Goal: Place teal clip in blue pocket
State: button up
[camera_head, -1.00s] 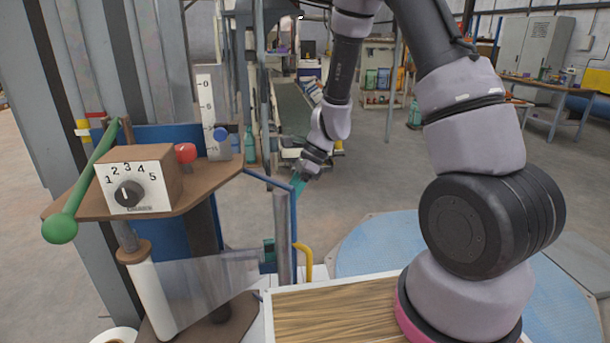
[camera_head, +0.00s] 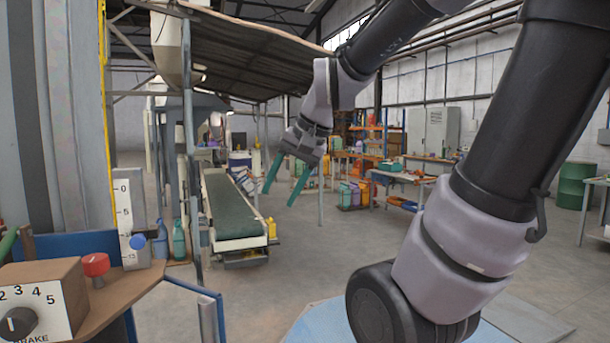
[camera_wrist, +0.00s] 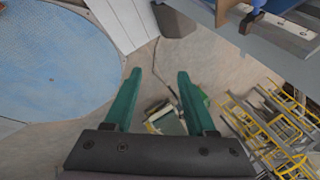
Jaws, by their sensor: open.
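My gripper (camera_head: 279,197) is raised in open air in the middle of the head view, its two green fingers spread and pointing down. In the wrist view my gripper (camera_wrist: 160,72) is open, with nothing between the fingers and floor far below. I cannot pick out the teal clip in either current view. I cannot make out the blue pocket either; a blue panel (camera_head: 78,243) stands behind the dial box at the left.
The dial box (camera_head: 45,300), red knob (camera_head: 96,265) and scale plate (camera_head: 124,215) stand at left. A conveyor (camera_head: 232,208) lies beyond my gripper. A workbench (camera_head: 405,178) is at right. A round blue floor area (camera_wrist: 55,65) shows at left in the wrist view. Open floor lies between.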

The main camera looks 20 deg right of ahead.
jog(key=s+d+r+n+t+h, duration=0.1)
jog(key=s+d+r+t, duration=0.1)
jog(key=s+d+r, duration=0.1)
jog(key=shift+s+n, duration=0.4)
jog(key=shift+s, duration=0.3)
jog(key=shift+d+r, duration=0.1)
dwell(0.7)
